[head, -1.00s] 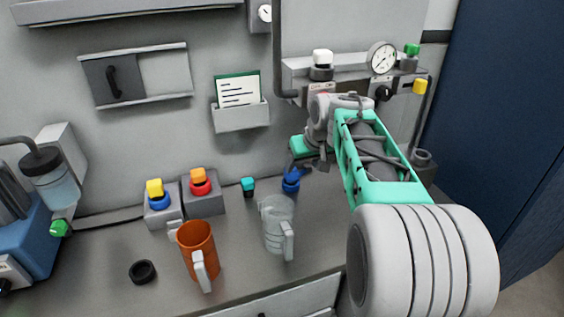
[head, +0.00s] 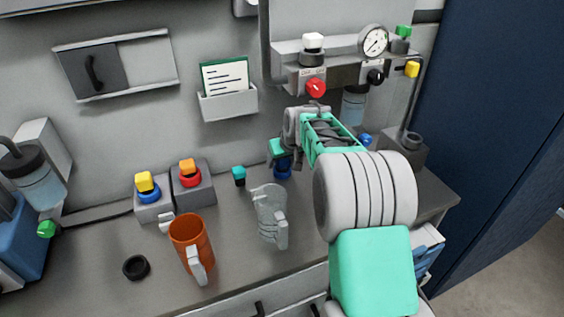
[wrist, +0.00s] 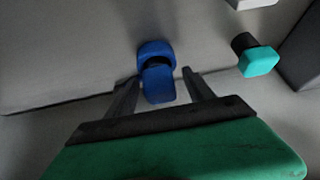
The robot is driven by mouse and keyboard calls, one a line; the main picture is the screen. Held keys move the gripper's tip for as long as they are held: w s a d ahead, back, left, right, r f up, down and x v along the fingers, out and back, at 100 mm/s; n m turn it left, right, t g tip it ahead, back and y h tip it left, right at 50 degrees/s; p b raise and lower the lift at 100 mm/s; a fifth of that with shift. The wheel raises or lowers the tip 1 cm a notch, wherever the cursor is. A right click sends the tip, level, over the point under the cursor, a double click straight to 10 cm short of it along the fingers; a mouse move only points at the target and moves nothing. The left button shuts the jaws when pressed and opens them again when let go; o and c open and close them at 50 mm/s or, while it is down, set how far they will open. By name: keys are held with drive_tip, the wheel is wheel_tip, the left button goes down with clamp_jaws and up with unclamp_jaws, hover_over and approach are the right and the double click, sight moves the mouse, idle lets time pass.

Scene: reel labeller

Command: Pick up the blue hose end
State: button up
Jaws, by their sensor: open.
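The blue hose end (head: 283,173) stands at the back of the bench in the head view, partly hidden by my gripper (head: 284,155). In the wrist view the blue hose end (wrist: 157,82) shows as a blue upper piece and a blue base with a dark band between. My gripper (wrist: 160,76) is open, with one dark finger on each side of the hose end. I cannot tell whether either finger touches it.
A teal-capped piece (head: 239,174) stands just left of the hose end and shows in the wrist view (wrist: 258,60). A clear jug (head: 270,212) and an orange jug (head: 190,240) stand in front. Two grey boxes with coloured knobs (head: 188,178) are further left.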

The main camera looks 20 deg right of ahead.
drive_tip(key=shift+r, duration=0.1)
clamp_jaws()
idle(0.6)
